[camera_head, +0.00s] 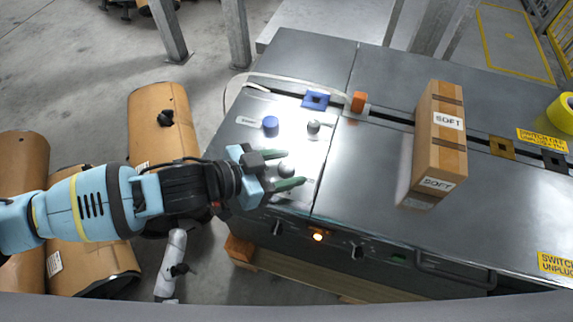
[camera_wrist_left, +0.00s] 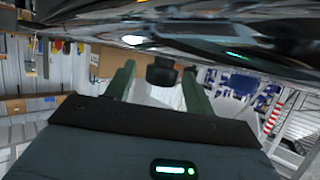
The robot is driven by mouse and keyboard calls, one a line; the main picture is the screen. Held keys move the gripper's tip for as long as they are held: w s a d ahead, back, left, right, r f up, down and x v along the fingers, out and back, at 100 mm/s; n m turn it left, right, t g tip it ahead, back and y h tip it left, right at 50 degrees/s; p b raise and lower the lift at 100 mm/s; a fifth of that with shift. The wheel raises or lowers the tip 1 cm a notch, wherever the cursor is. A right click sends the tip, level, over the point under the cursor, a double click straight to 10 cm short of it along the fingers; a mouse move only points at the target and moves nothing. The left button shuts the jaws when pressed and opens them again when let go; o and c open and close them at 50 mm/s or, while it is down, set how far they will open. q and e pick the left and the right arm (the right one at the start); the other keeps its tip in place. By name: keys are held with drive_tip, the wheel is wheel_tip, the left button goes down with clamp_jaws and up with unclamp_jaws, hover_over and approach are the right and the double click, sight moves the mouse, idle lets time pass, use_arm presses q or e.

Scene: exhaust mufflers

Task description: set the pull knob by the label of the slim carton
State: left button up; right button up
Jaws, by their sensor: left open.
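The slim carton (camera_head: 440,150) stands upright on the grey metal bench; its white labels read SOFT. My left gripper (camera_head: 294,168) is open, its two green fingers on either side of a dark round knob (camera_head: 286,170) on the bright panel. In the left wrist view a dark knob (camera_wrist_left: 162,72) shows between the open fingers; I cannot tell whether they touch it. A blue knob (camera_head: 270,126) and a grey knob (camera_head: 313,127) stand farther back on the panel. A small white label (camera_head: 247,121) lies left of the blue knob. My right gripper is out of view.
An orange block (camera_head: 358,102) and a blue square piece (camera_head: 316,101) sit behind the panel. Yellow tape (camera_head: 563,113) is at the far right. A lit orange lamp (camera_head: 318,236) is on the bench's front.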

use_arm(q)
drive_tip(key=shift+w+d+f, duration=0.15)
drive_tip(key=shift+d, duration=0.15)
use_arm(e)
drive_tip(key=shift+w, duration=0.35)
use_arm(q)
drive_tip(key=shift+c, duration=0.4)
drive_tip(key=c, duration=0.9)
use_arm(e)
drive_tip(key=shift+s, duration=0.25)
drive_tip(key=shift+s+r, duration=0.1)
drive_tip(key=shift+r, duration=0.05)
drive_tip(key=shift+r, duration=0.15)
